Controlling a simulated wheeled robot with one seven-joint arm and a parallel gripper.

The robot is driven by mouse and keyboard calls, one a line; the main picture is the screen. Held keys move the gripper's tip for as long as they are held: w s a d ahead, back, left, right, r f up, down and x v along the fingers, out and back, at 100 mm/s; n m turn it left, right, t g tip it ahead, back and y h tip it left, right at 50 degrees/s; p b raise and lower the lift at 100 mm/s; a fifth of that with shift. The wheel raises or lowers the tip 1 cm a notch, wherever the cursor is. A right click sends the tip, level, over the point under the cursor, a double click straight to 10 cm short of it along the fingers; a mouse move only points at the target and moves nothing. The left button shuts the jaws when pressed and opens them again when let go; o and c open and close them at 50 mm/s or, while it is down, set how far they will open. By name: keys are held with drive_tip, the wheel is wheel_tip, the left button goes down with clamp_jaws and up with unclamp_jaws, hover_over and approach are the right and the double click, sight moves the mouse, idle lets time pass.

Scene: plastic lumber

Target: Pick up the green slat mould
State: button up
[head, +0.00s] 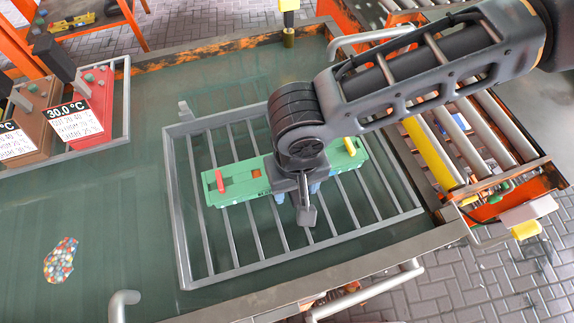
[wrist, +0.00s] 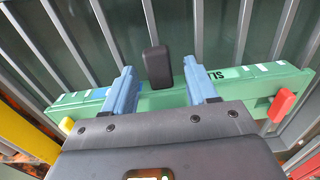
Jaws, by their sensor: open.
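The green slat mould (head: 237,183) is a long green bar lying across a grey metal rack. It has a red tab at its left end and a yellow tab at its right end in the head view. My gripper (head: 296,192) is over the middle of the mould, pointing down, and hides that part in the head view. In the wrist view the mould (wrist: 232,85) runs across behind the two blue fingers of my gripper (wrist: 163,92). The fingers are apart and open. I cannot tell whether they reach down around the mould or touch it.
The grey rack (head: 186,240) has raised bars and rests on a green table (head: 130,215). Red and brown boxes with labels (head: 88,115) stand at the left. Coloured pellets (head: 60,260) lie on the front left. A roller conveyor (head: 480,130) is at the right.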

drive_tip(key=shift+c, duration=0.4)
clamp_jaws()
idle(0.9)
